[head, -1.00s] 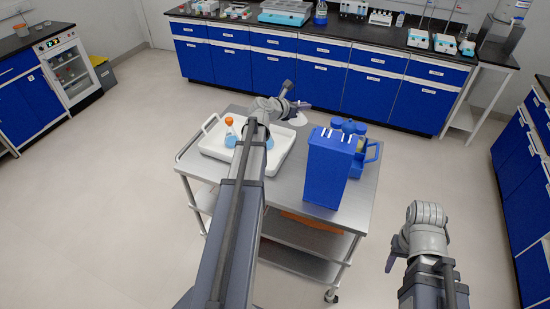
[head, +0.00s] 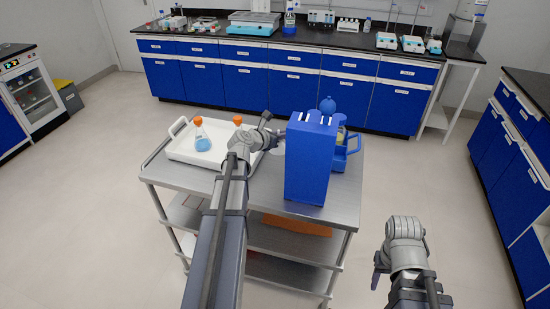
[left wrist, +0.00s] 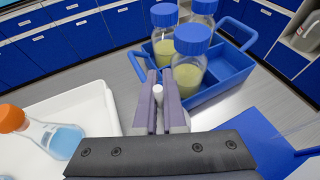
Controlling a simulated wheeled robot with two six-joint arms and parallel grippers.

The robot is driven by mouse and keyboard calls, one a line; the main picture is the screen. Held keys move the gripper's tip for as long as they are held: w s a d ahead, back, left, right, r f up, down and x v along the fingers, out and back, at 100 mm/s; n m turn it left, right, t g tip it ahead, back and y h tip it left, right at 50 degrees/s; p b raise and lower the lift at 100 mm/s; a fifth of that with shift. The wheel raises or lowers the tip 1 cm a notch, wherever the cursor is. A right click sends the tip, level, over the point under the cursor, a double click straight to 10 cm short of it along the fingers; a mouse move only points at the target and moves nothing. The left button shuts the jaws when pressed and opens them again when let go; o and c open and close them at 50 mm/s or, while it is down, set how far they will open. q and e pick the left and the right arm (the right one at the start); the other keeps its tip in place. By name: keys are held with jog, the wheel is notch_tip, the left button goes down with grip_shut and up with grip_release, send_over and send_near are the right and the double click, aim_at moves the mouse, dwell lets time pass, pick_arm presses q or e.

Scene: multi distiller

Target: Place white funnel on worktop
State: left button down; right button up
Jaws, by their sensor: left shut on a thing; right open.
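My left gripper (head: 270,134) is above the steel cart, between the white tray and the tall blue box. In the left wrist view its two purple-grey fingers (left wrist: 159,100) are shut on a small white stem (left wrist: 158,92), taken to be the white funnel's. In the head view a pale bit of the funnel (head: 279,148) shows beside the blue box; the rest is hidden. The black worktop (head: 345,30) runs along the back wall. My right gripper (head: 379,270) is open and empty, low at the right, beside the cart.
The steel cart (head: 255,205) holds a white tray (head: 183,152) with orange-capped flasks (head: 200,138), a tall blue box (head: 310,165) and a blue carrier (left wrist: 235,68) with blue-capped bottles (left wrist: 190,58). Floor is clear between cart and back cabinets.

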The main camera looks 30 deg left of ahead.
pick_arm(q)
jog(key=shift+f+b, duration=3.85)
jog(key=shift+f, duration=0.55)
jog(key=shift+f, duration=0.1)
jog(key=shift+f+b, duration=0.15)
jog(key=shift+b, duration=0.15)
jog(key=c, duration=1.3)
grip_release()
